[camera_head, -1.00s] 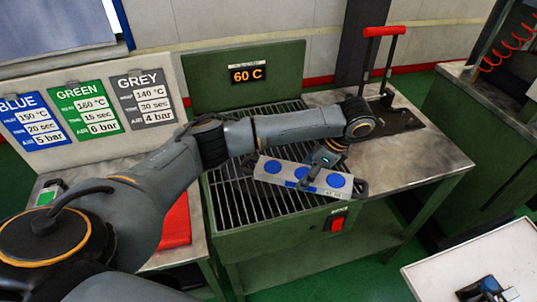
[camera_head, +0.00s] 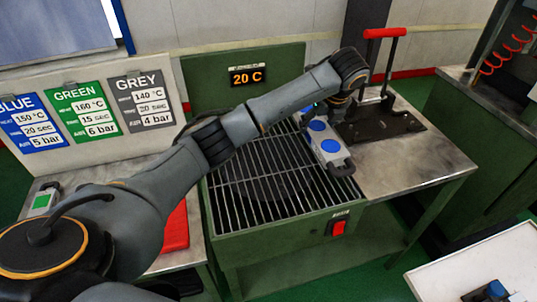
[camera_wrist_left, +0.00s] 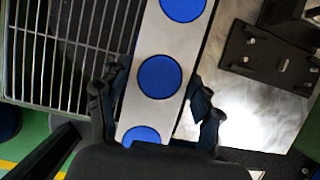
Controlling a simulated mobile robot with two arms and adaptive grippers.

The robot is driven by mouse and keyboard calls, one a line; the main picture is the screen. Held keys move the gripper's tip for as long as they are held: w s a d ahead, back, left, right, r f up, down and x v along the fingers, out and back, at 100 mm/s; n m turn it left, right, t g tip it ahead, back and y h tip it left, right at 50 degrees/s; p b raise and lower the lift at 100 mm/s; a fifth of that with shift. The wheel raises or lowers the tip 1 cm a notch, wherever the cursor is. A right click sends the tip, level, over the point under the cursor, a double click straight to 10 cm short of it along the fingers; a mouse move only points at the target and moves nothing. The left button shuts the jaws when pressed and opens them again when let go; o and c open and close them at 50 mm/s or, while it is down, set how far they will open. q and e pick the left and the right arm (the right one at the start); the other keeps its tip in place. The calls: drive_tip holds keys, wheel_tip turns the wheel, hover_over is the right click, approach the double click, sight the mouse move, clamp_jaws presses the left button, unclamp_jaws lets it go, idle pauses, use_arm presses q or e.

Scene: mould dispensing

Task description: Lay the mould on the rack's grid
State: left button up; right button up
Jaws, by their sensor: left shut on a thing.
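The mould (camera_head: 327,146) is a grey metal bar with a row of blue round discs and a dark handle at its near end. My left gripper (camera_head: 335,112) is shut on it; in the left wrist view, the fingers (camera_wrist_left: 155,105) grip both long sides of the mould (camera_wrist_left: 176,48). The mould is over the right edge of the rack's grid (camera_head: 265,205), its length running front to back. I cannot tell its exact height above the bars. The grid is dark parallel bars in a green rack (camera_head: 290,238). My right gripper is not in view.
The left and middle of the grid are bare. A black fixture with a red-handled lever (camera_head: 385,122) stands on the metal table to the right. A display (camera_head: 247,75) behind the rack reads 20 C. A red switch (camera_head: 338,228) is on the rack's front.

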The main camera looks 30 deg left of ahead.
use_arm(q)
drive_tip(key=s+a+f+p, duration=0.1)
drive_tip(key=a+f, duration=0.1)
drive_tip(key=a, duration=0.2)
drive_tip(key=s+a+f+p, duration=0.1)
drive_tip(key=a+f, duration=0.2)
drive_tip(key=a, duration=0.1)
drive_tip(key=s+a+f+p, duration=0.1)
drive_tip(key=a+f, duration=0.2)
drive_tip(key=a, duration=0.1)
drive_tip(key=shift+s, duration=0.15)
drive_tip(key=shift+s+a+f, duration=0.15)
drive_tip(key=shift+a+f, duration=0.4)
drive_tip(key=shift+f, duration=0.1)
wheel_tip(320, 180, down, 3)
drive_tip(key=shift+a+r+p, duration=0.1)
drive_tip(key=shift+p, duration=0.65)
drive_tip(key=shift+f, duration=0.3)
drive_tip(key=o, duration=1.8)
drive_tip(key=shift+s, duration=0.15)
